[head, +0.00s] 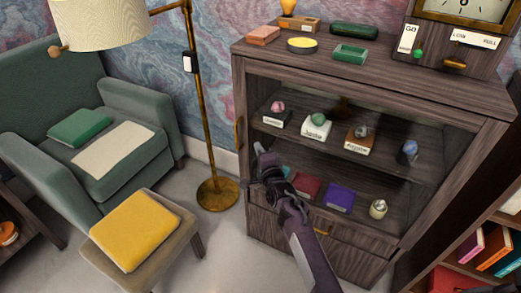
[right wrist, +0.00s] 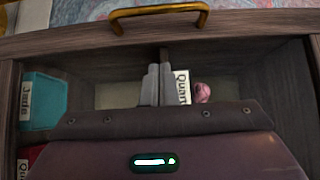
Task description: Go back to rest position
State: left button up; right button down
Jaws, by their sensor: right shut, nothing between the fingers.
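My right gripper (head: 259,149) is in front of the left part of the dark wooden cabinet (head: 380,75). Its arm comes up from the bottom of the head view. In the right wrist view its two fingers (right wrist: 155,72) are together with nothing between them. Beside them, to the right, are a white label (right wrist: 183,87) that is partly hidden and a pink stone (right wrist: 202,92). My left gripper is not in view.
The cabinet's upper shelf holds several stones on labelled stands, such as a green one (head: 318,119). Below are a purple box (head: 339,196) and a small jar (head: 378,208). A brass handle (right wrist: 160,13) crosses the wrist view's top. A lamp pole (head: 200,95) and footstool (head: 178,245) stand left.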

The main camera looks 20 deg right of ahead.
jog(key=s+a+f+n+g+y+p, duration=0.15)
jog(key=s+f+n+g, duration=0.3)
jog(key=s+f, duration=0.85)
jog(key=s+a+f+n+g+p, duration=0.15)
jog(key=s+f+n+g, duration=0.3)
jog(key=s+f, duration=0.8)
pick_arm(q)
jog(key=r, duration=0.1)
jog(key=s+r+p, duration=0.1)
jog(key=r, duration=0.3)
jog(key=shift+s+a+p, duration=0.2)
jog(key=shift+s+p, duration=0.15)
jog(key=shift+p, duration=0.05)
pick_arm(e)
jog(key=s+d+f+n+g, duration=0.2)
jog(key=s+f, duration=0.3)
jog(key=s, duration=0.6)
jog(key=s+d+f+n+g+h, duration=0.1)
jog(key=s+f+n, duration=0.4)
jog(key=s, duration=0.7)
jog(key=s+d+f+n+g+h, duration=0.1)
jog(key=s+d+f+n+g, duration=0.2)
jog(key=s+f, duration=0.4)
jog(key=s+n+g, duration=0.1)
jog(key=s+g, duration=0.1)
jog(key=s, duration=0.3)
jog(key=shift+d+f, duration=0.15)
jog(key=shift+d, duration=0.25)
